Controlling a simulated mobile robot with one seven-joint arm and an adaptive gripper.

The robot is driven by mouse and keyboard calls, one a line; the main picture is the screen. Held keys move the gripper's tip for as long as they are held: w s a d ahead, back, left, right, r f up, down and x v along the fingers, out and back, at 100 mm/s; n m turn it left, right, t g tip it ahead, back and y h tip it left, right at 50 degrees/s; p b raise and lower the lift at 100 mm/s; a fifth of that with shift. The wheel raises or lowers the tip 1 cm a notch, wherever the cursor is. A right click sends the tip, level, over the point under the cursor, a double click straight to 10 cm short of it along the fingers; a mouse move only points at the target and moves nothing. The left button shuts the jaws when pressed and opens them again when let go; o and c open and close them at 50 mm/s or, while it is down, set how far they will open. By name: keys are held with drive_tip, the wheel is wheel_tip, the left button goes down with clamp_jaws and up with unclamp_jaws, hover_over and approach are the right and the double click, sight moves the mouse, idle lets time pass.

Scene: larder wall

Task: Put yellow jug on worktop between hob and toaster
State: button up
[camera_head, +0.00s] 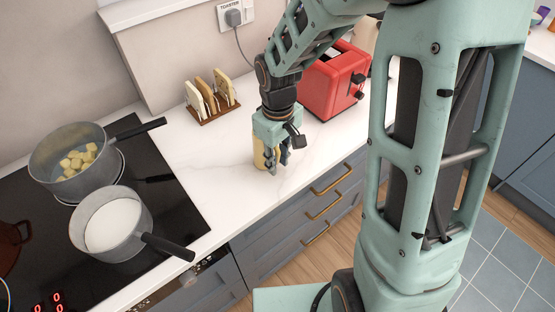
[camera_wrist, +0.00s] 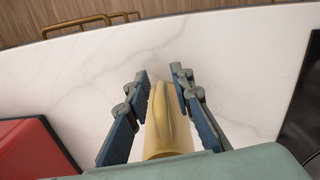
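The yellow jug (camera_head: 259,154) stands on the white worktop (camera_head: 225,158), between the hob and the toaster, partly hidden behind my gripper. My gripper (camera_head: 272,164) points down at the jug near the worktop's front edge. In the wrist view the jug (camera_wrist: 166,135) shows between the two fingers of my gripper (camera_wrist: 162,76), with its ridge-like handle towards me. The fingers are apart, one on each side, with a narrow gap beside the jug. The black hob (camera_head: 155,205) is on the left. The red toaster (camera_head: 330,85) is at the back right.
A pan with yellow chunks (camera_head: 75,155) and a pan with white contents (camera_head: 112,225) stand on the hob; one handle reaches over its front. A toast rack (camera_head: 212,100) stands near the wall. Drawers with brass handles (camera_head: 325,205) lie below the worktop.

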drive_tip(key=shift+r, duration=0.15)
wheel_tip(320, 180, up, 12)
drive_tip(key=shift+s+r, duration=0.1)
drive_tip(key=shift+p, duration=0.3)
idle(0.5)
